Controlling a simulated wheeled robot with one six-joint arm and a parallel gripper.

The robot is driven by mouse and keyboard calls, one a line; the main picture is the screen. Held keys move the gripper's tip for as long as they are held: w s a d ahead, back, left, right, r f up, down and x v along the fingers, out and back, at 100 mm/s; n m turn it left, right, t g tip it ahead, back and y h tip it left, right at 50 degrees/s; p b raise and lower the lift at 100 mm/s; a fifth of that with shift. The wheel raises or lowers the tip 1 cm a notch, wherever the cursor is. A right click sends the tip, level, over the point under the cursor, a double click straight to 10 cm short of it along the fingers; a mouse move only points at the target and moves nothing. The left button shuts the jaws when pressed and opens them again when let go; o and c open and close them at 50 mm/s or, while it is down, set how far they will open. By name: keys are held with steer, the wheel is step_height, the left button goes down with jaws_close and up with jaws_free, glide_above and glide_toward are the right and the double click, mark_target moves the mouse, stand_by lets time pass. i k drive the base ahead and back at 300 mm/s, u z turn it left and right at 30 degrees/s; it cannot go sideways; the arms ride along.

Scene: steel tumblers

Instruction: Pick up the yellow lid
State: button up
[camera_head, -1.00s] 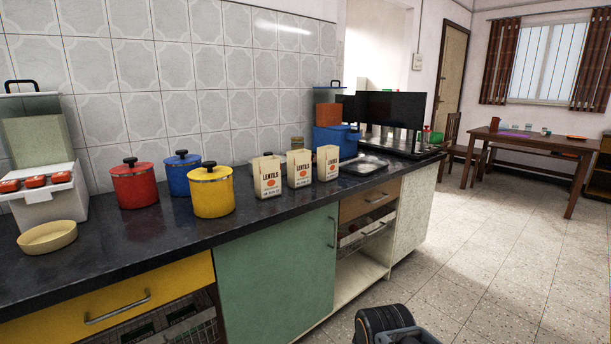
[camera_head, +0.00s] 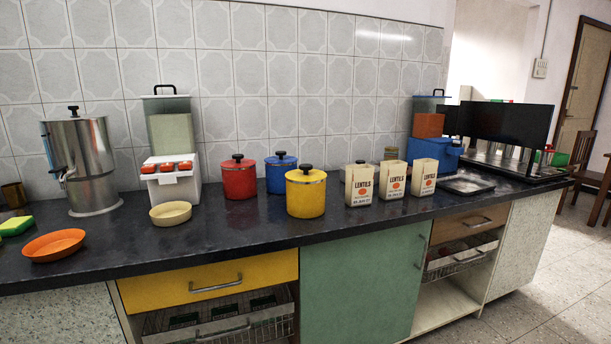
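The yellow lid (camera_head: 306,174) has a black knob and sits on the yellow canister (camera_head: 306,199), which stands on the dark counter. A red canister (camera_head: 239,180) and a blue canister (camera_head: 280,175) with similar black-knobbed lids stand behind it to the left. My gripper is not in view.
Several lentils cartons (camera_head: 359,186) stand right of the yellow canister. A cream bowl (camera_head: 171,213), white box (camera_head: 171,183), orange plate (camera_head: 54,245) and steel urn (camera_head: 82,163) are to the left. The black counter (camera_head: 262,231) is bare in front of the canisters.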

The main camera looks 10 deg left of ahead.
mark_target(306, 172)
steer(key=z, duration=0.5)
steer(key=k, duration=0.6)
steer(key=z, duration=0.1)
steer(key=i, duration=1.25)
steer(key=u, duration=0.85)
